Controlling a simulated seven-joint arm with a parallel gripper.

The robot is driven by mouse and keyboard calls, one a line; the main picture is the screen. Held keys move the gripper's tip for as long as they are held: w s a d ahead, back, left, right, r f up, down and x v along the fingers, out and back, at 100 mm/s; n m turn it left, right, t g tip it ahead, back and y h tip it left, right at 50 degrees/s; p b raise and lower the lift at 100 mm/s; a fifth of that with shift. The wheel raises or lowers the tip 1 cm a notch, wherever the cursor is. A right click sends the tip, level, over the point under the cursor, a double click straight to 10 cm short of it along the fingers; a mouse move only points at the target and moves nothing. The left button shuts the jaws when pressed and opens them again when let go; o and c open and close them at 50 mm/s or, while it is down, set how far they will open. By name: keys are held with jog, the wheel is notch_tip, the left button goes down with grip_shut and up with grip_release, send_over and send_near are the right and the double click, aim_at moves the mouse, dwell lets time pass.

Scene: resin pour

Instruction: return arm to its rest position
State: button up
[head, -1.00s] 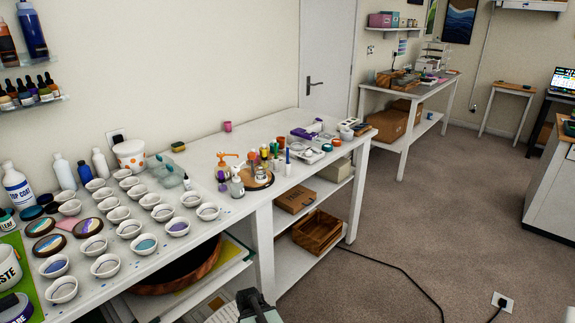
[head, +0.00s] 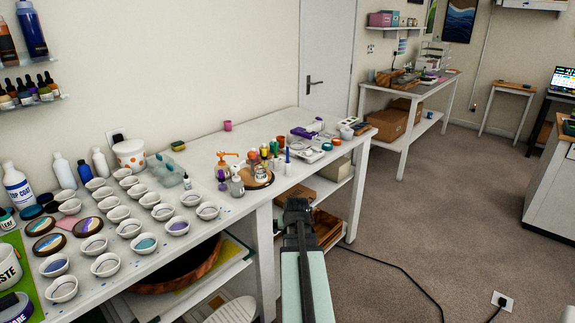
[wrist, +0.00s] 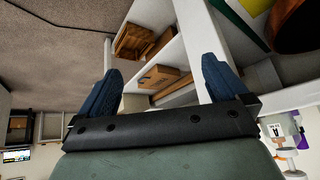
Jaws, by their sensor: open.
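My gripper (wrist: 160,88) shows in the wrist view with its two blue fingers spread wide and nothing between them. In the head view my arm rises from the bottom edge, and its dark end (head: 297,212) is in front of the workbench's right part, over the lower shelf. The workbench (head: 225,215) is white and runs along the left wall. The fingertips are hidden in the head view.
Several small white cups (head: 145,244) and bottles crowd the bench top. A black cable (head: 400,270) lies on the carpet.

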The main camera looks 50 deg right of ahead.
jog(key=w+d+r+t+h, duration=0.3)
jog(key=d+r, duration=0.1)
jog(key=r, duration=0.4)
jog(key=w+d+r+t+h, duration=0.3)
jog(key=d+r, duration=0.1)
jog(key=r, duration=0.5)
jog(key=f+x, duration=0.1)
jog(key=x, duration=0.9)
jog(key=shift+a, duration=0.25)
jog(key=v, duration=1)
jog(key=shift+r, duration=0.25)
